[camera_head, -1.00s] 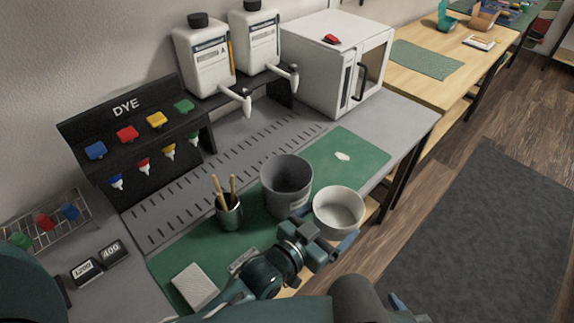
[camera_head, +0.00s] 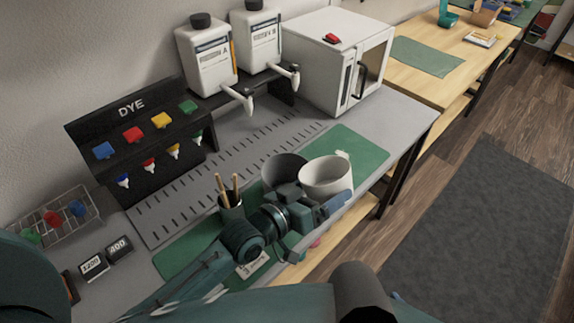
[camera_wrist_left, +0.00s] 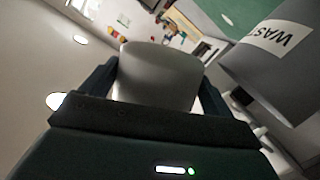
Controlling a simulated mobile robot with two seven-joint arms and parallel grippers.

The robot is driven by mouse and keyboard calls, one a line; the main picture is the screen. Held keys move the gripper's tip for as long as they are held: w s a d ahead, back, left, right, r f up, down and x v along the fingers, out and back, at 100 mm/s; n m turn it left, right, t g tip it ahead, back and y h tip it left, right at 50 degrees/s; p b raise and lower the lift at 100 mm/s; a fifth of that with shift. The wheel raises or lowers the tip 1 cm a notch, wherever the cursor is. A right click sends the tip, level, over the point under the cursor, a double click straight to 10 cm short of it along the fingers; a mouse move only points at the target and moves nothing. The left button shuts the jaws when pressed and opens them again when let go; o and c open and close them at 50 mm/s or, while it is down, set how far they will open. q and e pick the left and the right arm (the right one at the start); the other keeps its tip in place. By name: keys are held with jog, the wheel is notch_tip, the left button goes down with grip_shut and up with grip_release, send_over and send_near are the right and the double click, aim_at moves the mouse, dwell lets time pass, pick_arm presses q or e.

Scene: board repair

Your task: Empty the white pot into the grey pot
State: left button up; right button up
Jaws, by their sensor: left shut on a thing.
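The white pot (camera_head: 327,186) is off the mat, held beside and above the right side of the grey pot (camera_head: 280,169). It partly covers the grey pot. My left gripper (camera_head: 316,208) is shut on the white pot, with a finger on either side of it in the left wrist view (camera_wrist_left: 157,78). I cannot tell how far the white pot is tilted, and no stream shows from it. The grey pot stands on the green mat (camera_head: 362,153). In the left wrist view, the grey pot (camera_wrist_left: 283,84) carries a partly visible "WAST" label. My right gripper is not in view.
A dark cup (camera_head: 231,207) with sticks stands just left of the grey pot. Two dispenser bottles (camera_head: 207,58), a white oven (camera_head: 325,58) and a dye rack (camera_head: 135,150) line the back. The mat's right end is mostly clear, apart from a pale patch.

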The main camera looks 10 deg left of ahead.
aim_at(307, 177)
pick_arm(q)
jog(key=shift+w+a+f+n, duration=0.2)
jog(key=shift+a+n, duration=0.1)
jog(key=shift+w+a+r, duration=0.15)
jog(key=shift+a+r, duration=0.05)
jog(key=shift+r, duration=0.1)
jog(key=shift+w+a+r+n+b, duration=0.25)
jog(key=shift+a+n+b, duration=0.1)
jog(key=shift+n+b, duration=0.3)
jog(key=shift+a+r+n+h, duration=0.15)
jog(key=shift+r+n+h, duration=0.15)
jog(key=shift+n+h, duration=0.1)
jog(key=shift+w+r, duration=0.1)
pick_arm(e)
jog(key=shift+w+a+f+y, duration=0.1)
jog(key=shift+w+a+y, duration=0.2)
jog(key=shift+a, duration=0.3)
pick_arm(q)
jog(key=shift+a+r+n, duration=0.15)
jog(key=shift+r+n, duration=0.1)
jog(key=shift+n, duration=0.2)
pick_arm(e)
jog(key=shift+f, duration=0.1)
